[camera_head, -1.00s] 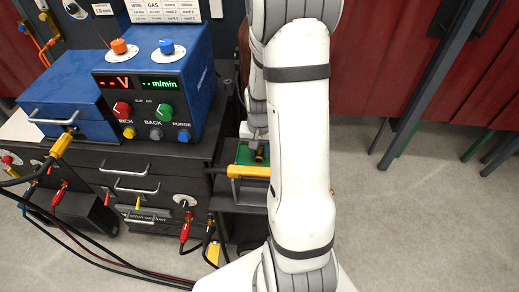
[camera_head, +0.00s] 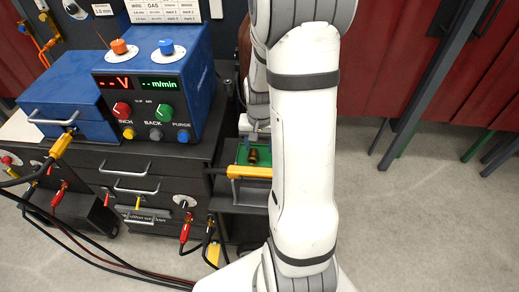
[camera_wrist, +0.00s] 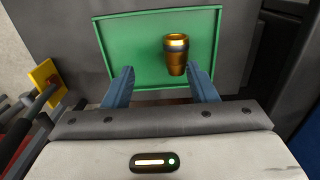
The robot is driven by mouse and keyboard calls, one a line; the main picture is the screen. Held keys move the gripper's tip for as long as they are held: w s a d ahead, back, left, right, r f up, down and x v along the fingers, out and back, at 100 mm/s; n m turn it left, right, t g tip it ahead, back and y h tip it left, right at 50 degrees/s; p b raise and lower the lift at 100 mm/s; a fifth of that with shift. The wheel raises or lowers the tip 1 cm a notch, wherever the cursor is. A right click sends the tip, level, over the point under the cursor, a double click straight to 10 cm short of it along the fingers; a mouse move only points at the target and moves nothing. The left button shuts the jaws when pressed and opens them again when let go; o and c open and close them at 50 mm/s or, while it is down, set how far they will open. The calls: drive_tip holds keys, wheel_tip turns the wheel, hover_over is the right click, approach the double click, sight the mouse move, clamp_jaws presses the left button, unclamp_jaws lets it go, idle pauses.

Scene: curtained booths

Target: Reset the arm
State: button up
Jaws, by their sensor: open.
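My white arm (camera_head: 303,150) runs down the middle of the head view and hides part of what lies behind it. My gripper (camera_wrist: 162,82) shows in the wrist view with its two blue-grey fingers spread apart and nothing between their tips. A brass-coloured cylindrical part (camera_wrist: 176,54) with a dark band lies on a green tray (camera_wrist: 130,45), beyond the fingertips and nearer the right one. In the head view the brass part (camera_head: 253,155) shows small on the green tray, just below the end of my arm.
A blue welding unit (camera_head: 150,95) with knobs and displays stands on a dark cabinet (camera_head: 130,180) at the left. A yellow-handled torch or bar (camera_head: 248,172) lies at the tray's near edge. Cables cross the lower left. Red curtains (camera_head: 410,60) hang behind; grey floor (camera_head: 430,220) at right is clear.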

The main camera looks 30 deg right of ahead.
drive_tip(key=s+a+r+n+t, duration=0.1)
drive_tip(key=s+a+r+n, duration=0.2)
drive_tip(key=s+a+r, duration=0.3)
drive_tip(key=s+a+r+n+t, duration=0.2)
drive_tip(key=s+a+r, duration=0.4)
drive_tip(key=r, duration=0.6)
drive_tip(key=shift+s+a+n, duration=0.25)
drive_tip(key=shift+s+n, duration=0.2)
drive_tip(key=shift+n, duration=0.45)
